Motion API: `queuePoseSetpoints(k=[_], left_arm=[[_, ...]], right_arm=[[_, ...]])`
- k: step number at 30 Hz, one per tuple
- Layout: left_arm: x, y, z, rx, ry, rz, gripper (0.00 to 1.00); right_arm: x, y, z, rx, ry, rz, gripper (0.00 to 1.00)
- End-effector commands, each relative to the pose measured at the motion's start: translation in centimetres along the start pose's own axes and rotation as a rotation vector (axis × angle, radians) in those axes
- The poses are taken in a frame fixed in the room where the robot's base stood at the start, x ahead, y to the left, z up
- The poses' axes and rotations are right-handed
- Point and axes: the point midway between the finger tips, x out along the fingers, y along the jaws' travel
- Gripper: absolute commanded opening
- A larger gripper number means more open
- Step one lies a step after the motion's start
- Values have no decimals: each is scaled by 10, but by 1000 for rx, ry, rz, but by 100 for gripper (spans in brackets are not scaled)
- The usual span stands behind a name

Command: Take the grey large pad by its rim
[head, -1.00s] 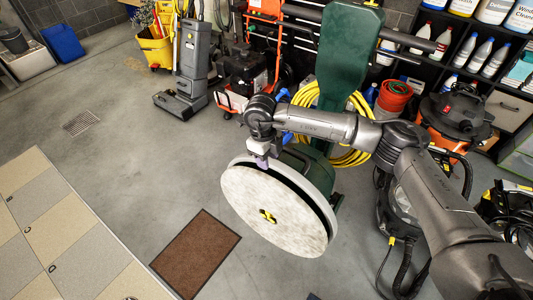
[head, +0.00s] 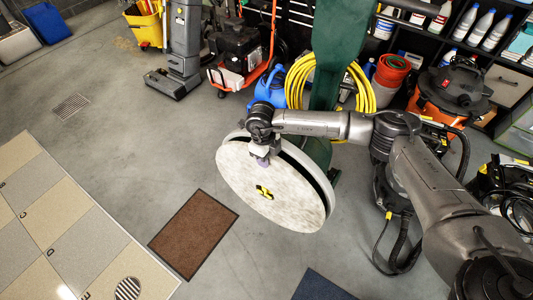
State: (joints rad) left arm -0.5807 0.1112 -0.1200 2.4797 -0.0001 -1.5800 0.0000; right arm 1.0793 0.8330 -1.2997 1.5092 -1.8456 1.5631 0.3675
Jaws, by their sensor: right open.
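The grey large pad (head: 255,206) is a big pale disc on the tilted underside of a green floor machine (head: 333,60), with a yellow and black centre piece. My right gripper (head: 262,161) is open at the pad's upper rim. Its fingertips overlap the face just inside the rim in the picture; I cannot tell whether they touch it. My wrist hides part of the upper rim. My left gripper is not in view.
A brown mat (head: 194,234) lies on the floor left of the pad, and a dark blue mat (head: 322,287) lies below it. A yellow hose coil (head: 299,82) and a blue jug (head: 270,88) are behind.

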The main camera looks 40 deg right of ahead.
Motion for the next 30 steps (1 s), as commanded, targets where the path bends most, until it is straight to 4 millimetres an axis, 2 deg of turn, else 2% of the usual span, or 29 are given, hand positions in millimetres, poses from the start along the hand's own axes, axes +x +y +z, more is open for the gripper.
queuePoseSetpoints(k=[8,21,30], left_arm=[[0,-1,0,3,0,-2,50],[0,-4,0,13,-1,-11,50],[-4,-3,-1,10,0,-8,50]], right_arm=[[1,0,0,0,0,0,40],[0,0,0,0,0,0,0],[-2,7,0,0,0,-1,0]])
